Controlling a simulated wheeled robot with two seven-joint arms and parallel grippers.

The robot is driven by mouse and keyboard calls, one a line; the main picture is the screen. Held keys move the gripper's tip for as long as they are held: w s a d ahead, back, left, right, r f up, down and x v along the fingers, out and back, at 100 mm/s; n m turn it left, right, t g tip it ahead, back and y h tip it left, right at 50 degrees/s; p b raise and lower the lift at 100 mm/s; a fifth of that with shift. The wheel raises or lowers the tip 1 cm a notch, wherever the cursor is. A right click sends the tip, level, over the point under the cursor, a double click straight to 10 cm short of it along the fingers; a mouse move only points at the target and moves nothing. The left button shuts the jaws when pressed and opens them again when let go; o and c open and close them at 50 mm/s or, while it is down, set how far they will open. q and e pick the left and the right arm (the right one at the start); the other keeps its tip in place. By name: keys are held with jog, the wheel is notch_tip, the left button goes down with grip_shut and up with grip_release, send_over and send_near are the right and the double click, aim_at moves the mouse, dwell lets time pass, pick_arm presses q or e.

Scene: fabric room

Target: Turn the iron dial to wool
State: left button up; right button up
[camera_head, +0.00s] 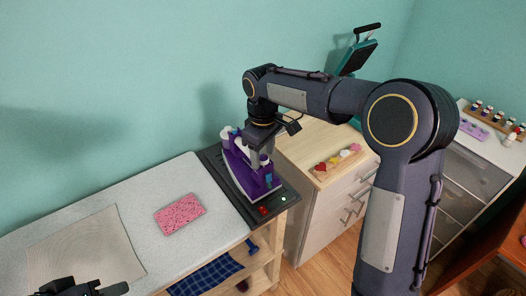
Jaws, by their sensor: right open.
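A purple and white iron (238,172) stands on a dark rest plate (284,196) at the right end of the ironing board. My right gripper (258,150) points down over the iron, right at its upper part, with its jaws open. I cannot tell whether the fingers touch the iron. The dial and its marks are too small or hidden behind the gripper to make out. A dark part of my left gripper (82,288) shows at the bottom left edge, mostly cut off, and its jaws cannot be read.
The pale ironing board (130,198) holds a pink speckled cloth (180,214) and a beige cloth (84,255). Blue checked fabric (205,275) lies on the shelf below. A wooden drawer cabinet (310,200) stands to the right.

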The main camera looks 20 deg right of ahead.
jog(key=c, duration=1)
jog(key=shift+m, duration=0.4)
jog(key=shift+m+p, duration=0.3)
jog(key=shift+m, duration=0.6)
jog(key=m, duration=0.4)
jog(key=shift+r+m+p, duration=0.1)
jog(key=shift+m+p, duration=0.2)
jog(key=shift+p, duration=0.1)
jog(key=m, duration=0.6)
jog(key=shift+p, duration=0.4)
jog(key=shift+m, duration=0.4)
